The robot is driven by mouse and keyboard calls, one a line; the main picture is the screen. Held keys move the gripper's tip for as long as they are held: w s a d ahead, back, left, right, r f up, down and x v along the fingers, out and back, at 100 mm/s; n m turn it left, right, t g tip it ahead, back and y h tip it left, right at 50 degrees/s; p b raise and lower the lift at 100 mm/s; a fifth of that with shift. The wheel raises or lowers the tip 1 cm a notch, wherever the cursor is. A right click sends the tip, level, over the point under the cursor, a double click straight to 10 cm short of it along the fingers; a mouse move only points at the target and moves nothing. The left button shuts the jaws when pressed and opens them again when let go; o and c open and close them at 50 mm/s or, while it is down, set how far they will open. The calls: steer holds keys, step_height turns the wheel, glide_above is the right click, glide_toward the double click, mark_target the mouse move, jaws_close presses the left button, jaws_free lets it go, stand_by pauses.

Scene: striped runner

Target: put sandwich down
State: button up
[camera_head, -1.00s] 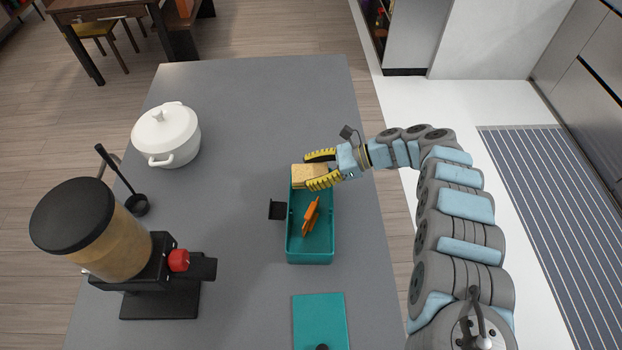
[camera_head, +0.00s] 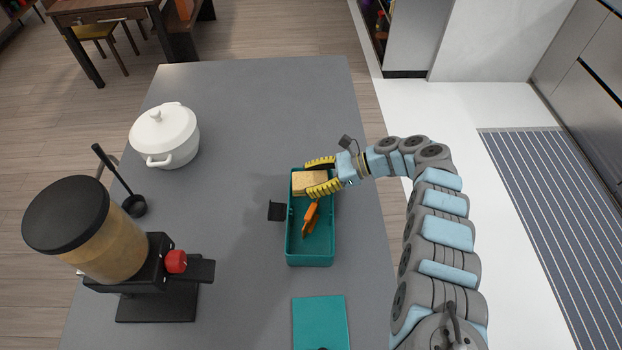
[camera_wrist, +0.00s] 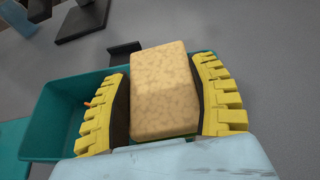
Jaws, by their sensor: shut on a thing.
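The sandwich (camera_head: 310,183) is a tan block of bread at the far end of the teal lunchbox (camera_head: 289,238). My gripper (camera_head: 321,176) reaches in from the right, its two yellow fingers on either side of the sandwich and shut on it. In the wrist view, the sandwich (camera_wrist: 163,92) fills the space between the fingers (camera_wrist: 165,108), above or within the box (camera_wrist: 50,110). I cannot tell whether it touches the box floor. Orange carrot pieces (camera_head: 311,217) lie in the middle of the box.
A teal lid (camera_head: 320,322) lies on the grey table (camera_head: 250,100) nearer me. A black latch flap (camera_head: 276,211) sticks out left of the box. A blender-like dispenser (camera_head: 110,240), ladle (camera_head: 134,204) and white pot (camera_head: 165,135) stand at the left. The table's far part is clear.

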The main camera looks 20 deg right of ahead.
steer(key=shift+f+b, duration=0.4)
steer(key=shift+f, duration=0.15)
steer(key=shift+f, duration=0.1)
steer(key=o, duration=1.2)
steer(key=shift+o, duration=0.2)
steer(key=shift+r, duration=0.2)
